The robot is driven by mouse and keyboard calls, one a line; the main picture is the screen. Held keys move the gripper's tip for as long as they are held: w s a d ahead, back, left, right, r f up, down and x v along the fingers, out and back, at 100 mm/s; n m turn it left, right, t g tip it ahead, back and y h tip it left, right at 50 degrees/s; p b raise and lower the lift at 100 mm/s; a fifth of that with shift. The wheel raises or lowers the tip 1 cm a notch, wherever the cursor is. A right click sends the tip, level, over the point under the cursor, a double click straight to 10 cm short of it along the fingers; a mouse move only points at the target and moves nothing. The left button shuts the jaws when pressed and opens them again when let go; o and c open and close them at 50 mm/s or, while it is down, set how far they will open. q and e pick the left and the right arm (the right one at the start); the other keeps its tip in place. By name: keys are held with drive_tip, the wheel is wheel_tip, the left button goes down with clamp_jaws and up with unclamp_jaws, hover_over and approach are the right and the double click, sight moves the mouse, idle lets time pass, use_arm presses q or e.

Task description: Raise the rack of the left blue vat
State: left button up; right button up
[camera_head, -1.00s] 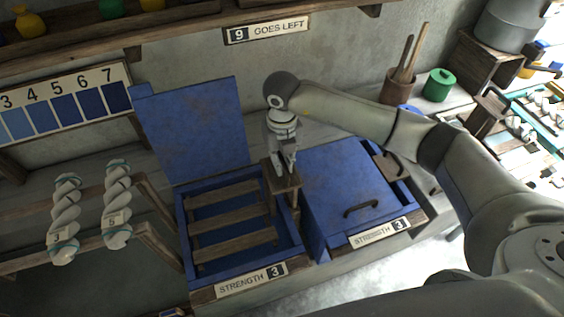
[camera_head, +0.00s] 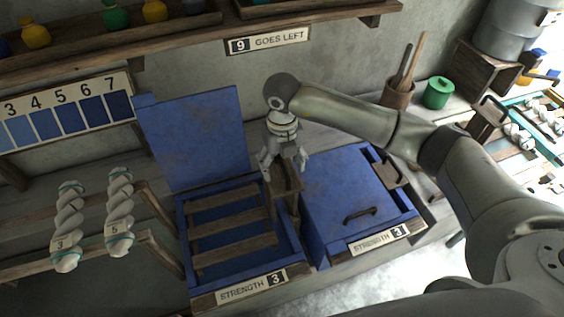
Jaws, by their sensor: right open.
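The left blue vat (camera_head: 182,233) stands open, its blue lid (camera_head: 194,138) upright at the back. Its rack (camera_head: 231,222), made of wooden slats, sits low inside the vat. A wooden post or handle (camera_head: 287,180) stands at the vat's right side, between the two vats. My right gripper (camera_head: 285,172) is open, pointing down, with its fingers spread at the top of this wooden piece. I cannot tell whether the fingers touch it. My left gripper is not in view.
The right blue vat (camera_head: 338,185) is closed, with a dark handle (camera_head: 359,214) on its lid and another wooden piece (camera_head: 391,171) at its right. Twisted white skeins (camera_head: 68,226) hang at the left. A shelf (camera_head: 190,30) with jars runs above. My right arm spans the right side.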

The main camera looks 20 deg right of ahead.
drive_tip(key=o, duration=0.3)
drive_tip(key=shift+r+p, duration=1.95)
drive_tip(key=shift+r, duration=1.6)
drive_tip(key=shift+s+f, duration=0.1)
drive_tip(key=shift+f, duration=0.05)
